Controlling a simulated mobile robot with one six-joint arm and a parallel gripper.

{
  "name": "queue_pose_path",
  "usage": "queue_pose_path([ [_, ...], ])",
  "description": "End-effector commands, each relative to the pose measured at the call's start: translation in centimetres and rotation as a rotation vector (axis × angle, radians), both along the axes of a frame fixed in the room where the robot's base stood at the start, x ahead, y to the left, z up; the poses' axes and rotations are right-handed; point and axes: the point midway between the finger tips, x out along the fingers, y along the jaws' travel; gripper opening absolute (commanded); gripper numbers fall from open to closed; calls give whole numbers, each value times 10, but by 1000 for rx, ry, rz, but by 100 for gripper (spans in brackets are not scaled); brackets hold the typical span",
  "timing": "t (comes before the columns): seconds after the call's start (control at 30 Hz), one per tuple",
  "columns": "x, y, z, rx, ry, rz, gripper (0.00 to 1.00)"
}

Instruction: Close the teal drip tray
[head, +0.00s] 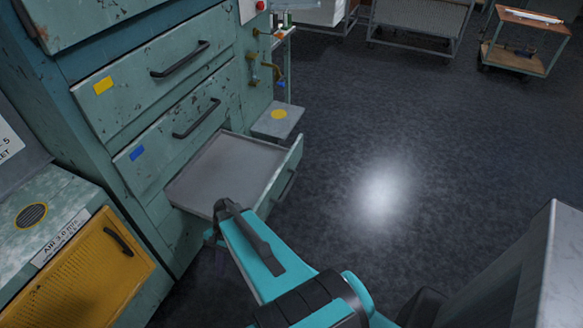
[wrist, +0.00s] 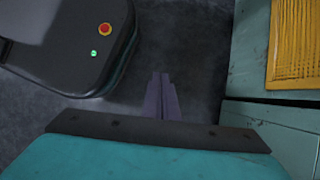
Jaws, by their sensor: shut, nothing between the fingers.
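The teal drip tray (head: 222,165) is pulled out from the low part of the teal cabinet. It has a grey, empty inside, a worn teal front (head: 283,178) and a dark handle on that front. My gripper shows in the wrist view (wrist: 160,82) with its two thin fingers together and nothing between them, pointing over the dark floor. In the head view my arm reaches up to the tray's near side, and the arm's wrist covers part of the tray's near corner. The fingers are mostly hidden there, so I cannot tell whether they touch the tray.
Above the tray are shut drawers with a yellow label (head: 103,85) and a blue label (head: 137,153). A yellow panel (head: 88,268) with a handle is at lower left. A grey box with a yellow disc (head: 278,115) stands behind the tray. Open floor (head: 400,150) lies to the right.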

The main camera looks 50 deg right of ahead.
Motion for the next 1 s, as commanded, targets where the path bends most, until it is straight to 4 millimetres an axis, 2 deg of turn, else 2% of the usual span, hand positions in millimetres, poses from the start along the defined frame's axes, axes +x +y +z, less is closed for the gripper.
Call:
queue_pose_path([
  [0.03, 14, -14, 2, 9, 1, -84, 0],
  [0.2, 46, -53, 20, 50, 19, -349, 0],
  [0.37, 71, -93, 40, 101, 39, -577, 0],
  [0.6, 98, -166, 74, 196, 68, -902, 0],
  [0.77, 101, -222, 97, 252, 66, -1078, 0],
  [1.0, 79, -307, 123, 280, 9, -1239, 0],
])
